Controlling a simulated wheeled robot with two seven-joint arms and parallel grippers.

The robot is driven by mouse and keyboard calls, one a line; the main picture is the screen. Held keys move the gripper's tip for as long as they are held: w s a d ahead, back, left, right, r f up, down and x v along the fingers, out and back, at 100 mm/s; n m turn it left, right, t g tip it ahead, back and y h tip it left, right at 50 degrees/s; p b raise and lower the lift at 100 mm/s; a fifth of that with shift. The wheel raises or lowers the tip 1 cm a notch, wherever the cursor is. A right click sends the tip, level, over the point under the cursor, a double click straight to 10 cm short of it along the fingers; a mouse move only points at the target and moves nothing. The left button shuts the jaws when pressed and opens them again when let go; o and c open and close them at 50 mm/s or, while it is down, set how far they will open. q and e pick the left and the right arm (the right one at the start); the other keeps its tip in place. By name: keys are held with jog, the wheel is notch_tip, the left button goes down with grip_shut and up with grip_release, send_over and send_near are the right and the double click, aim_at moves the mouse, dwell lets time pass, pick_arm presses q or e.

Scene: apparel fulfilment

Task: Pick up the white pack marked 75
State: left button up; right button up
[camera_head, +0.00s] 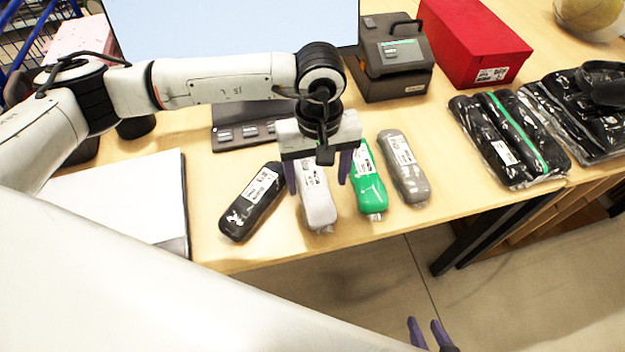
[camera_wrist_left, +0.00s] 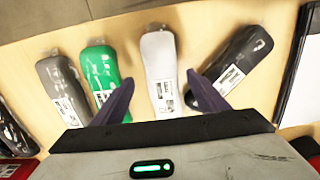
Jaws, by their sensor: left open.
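The white pack (camera_head: 319,206) lies on the wooden table between a black pack (camera_head: 250,201) and a green pack (camera_head: 368,187). It has a printed label; I cannot read the number 75 on it. My left gripper (camera_head: 317,184) is open above the white pack, its purple fingers to either side of it in the head view. In the left wrist view the white pack (camera_wrist_left: 160,62) shows between the fingers of the open left gripper (camera_wrist_left: 158,98), partly hidden at its near end. My right gripper (camera_head: 430,333) shows only its fingertips, apart, low at the bottom edge, away from the table.
A grey pack (camera_head: 405,170) lies right of the green one. Black bagged packs (camera_head: 500,140), a red box (camera_head: 468,45) and a label printer (camera_head: 393,65) stand further back and right. A white board (camera_head: 120,205) lies at left. The table's front edge is near the packs.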

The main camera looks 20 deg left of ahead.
aim_at(315, 190)
pick_arm(q)
jog(key=f, duration=0.4)
jog(key=shift+s+f+p, duration=0.15)
jog(key=shift+s+p, duration=0.1)
jog(key=shift+p, duration=0.1)
jog(key=shift+a, duration=0.1)
jog(key=c, duration=1.2)
jog(key=shift+o, duration=0.2)
